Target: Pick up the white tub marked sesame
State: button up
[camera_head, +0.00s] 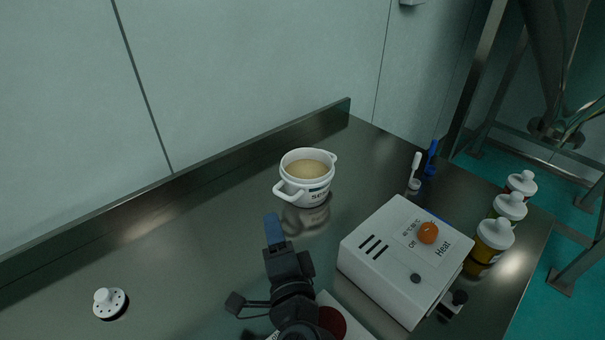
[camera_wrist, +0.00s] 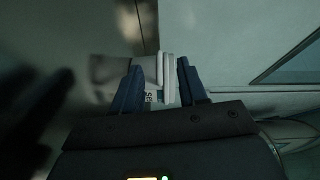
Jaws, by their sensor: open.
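The white tub (camera_head: 318,190) with two side handles stands upright on the dark counter near the back edge, holding tan contents. Only the start of its dark label text is legible. My gripper (camera_head: 273,228) is in front of and a little left of the tub, its blue fingers pointing toward the near handle. In the wrist view my gripper (camera_wrist: 160,86) is open, with one blue finger on each side of a white ridged part of the tub (camera_wrist: 166,72). Whether the fingers touch it is unclear. The tub's far side is hidden.
A white heater box (camera_head: 385,245) with an orange knob stands right of my arm. Several white-capped bottles (camera_head: 494,235) line the right edge. Blue and white pens (camera_head: 415,165) stand behind the heater. The counter's left-middle is clear.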

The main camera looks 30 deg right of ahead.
aim_at(276, 188)
jog(key=shift+m, duration=0.7)
jog(key=w+d, duration=0.1)
jog(key=w, duration=0.1)
jog(key=w+d, duration=0.1)
jog(key=shift+w+d+f, duration=0.3)
jog(key=shift+w, duration=0.1)
jog(key=shift+w+d+h+p, duration=0.15)
jog(key=shift+w+d+p, duration=0.1)
jog(key=shift+w, duration=0.4)
jog(key=shift+w+d+h+p, duration=0.1)
jog(key=shift+w+d+h, duration=0.1)
jog(key=shift+w, duration=0.45)
jog(key=shift+w+d+r+p, duration=0.1)
jog(key=shift+w+d+p, duration=0.35)
jog(key=shift+w, duration=0.3)
jog(key=shift+w+d+r+p, duration=0.1)
jog(key=shift+w+d+p, duration=0.15)
jog(key=shift+w+d, duration=0.4)
jog(key=shift+w+f, duration=0.15)
jog(key=shift+w, duration=0.85)
grip_shut()
